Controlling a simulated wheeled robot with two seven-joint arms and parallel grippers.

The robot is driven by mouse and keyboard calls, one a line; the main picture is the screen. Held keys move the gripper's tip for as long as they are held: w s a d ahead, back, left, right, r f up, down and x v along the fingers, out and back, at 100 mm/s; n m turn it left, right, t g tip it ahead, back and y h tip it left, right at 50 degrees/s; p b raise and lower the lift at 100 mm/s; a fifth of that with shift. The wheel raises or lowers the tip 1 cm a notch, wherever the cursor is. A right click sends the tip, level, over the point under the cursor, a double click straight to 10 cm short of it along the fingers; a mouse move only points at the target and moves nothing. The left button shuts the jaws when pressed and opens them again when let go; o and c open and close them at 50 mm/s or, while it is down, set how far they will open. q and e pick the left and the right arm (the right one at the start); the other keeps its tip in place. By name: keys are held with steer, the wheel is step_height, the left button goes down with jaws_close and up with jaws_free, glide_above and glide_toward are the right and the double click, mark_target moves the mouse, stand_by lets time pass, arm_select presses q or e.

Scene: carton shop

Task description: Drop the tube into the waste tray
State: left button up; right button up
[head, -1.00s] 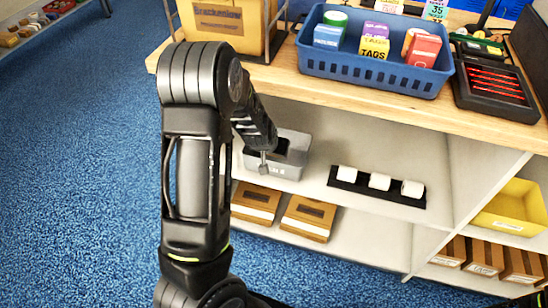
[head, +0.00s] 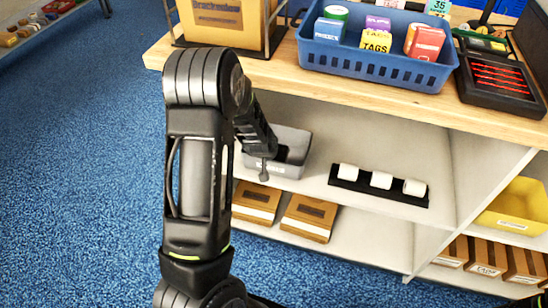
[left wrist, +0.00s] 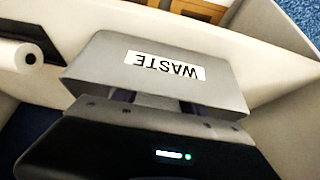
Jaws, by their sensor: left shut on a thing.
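The grey waste tray (head: 288,170) stands on the upper shelf under the wooden counter. In the left wrist view its wall with the WASTE label, upside down, faces me (left wrist: 226,92). My left gripper (head: 282,154) is at the tray's open top, its tip partly hidden by my wrist and the tray. In the left wrist view the fingers (left wrist: 158,100) reach down behind the tray's near rim.
A black holder with white rolls (head: 380,190) stands right of the tray. Brown boxes (head: 308,218) lie on the shelf below. The counter edge (head: 380,115) overhangs the shelf, with a blue basket (head: 375,68) on top. A yellow bin (head: 515,212) is at the right.

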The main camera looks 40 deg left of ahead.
arm_select(q)
steer(key=o, duration=1.4)
steer(key=shift+r, duration=0.1)
steer(key=shift+r+p, duration=0.25)
steer(key=shift+p, duration=0.05)
steer(key=p+v, duration=0.6)
steer(key=v, duration=0.6)
steer(key=shift+s+r, duration=0.1)
steer(key=shift+r, duration=0.15)
steer(key=shift+d+f, duration=0.1)
